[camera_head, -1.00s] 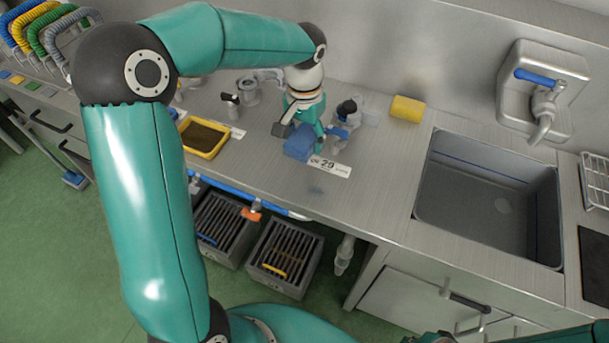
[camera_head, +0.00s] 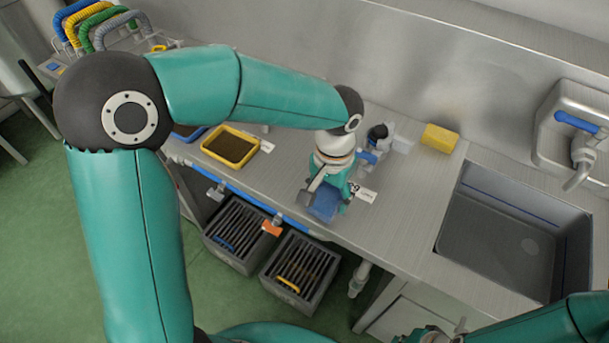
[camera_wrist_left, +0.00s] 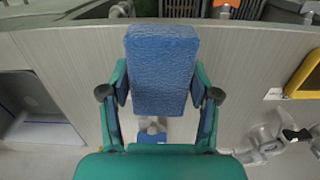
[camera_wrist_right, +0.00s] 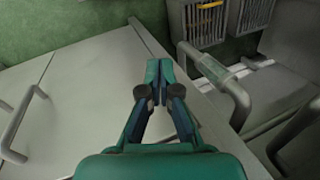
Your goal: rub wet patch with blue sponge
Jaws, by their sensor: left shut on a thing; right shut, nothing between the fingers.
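The blue sponge (camera_head: 322,205) is held in my left gripper (camera_head: 334,192), low over the steel counter near its front edge. In the left wrist view the sponge (camera_wrist_left: 161,62) fills the space between the two fingers, which press on its sides. I cannot tell whether its underside touches the counter. The wet patch is not visible now; the sponge and gripper cover that part of the counter. My right gripper (camera_wrist_right: 157,75) is shut and empty, in front of a pale cabinet front in the right wrist view.
A yellow block (camera_head: 440,138) stands by the back wall, a yellow-rimmed tray (camera_head: 205,150) lies left, and a sink (camera_head: 470,245) is right. Slatted grey crates (camera_head: 318,292) sit below the counter. A door handle (camera_wrist_right: 22,125) is near my right gripper.

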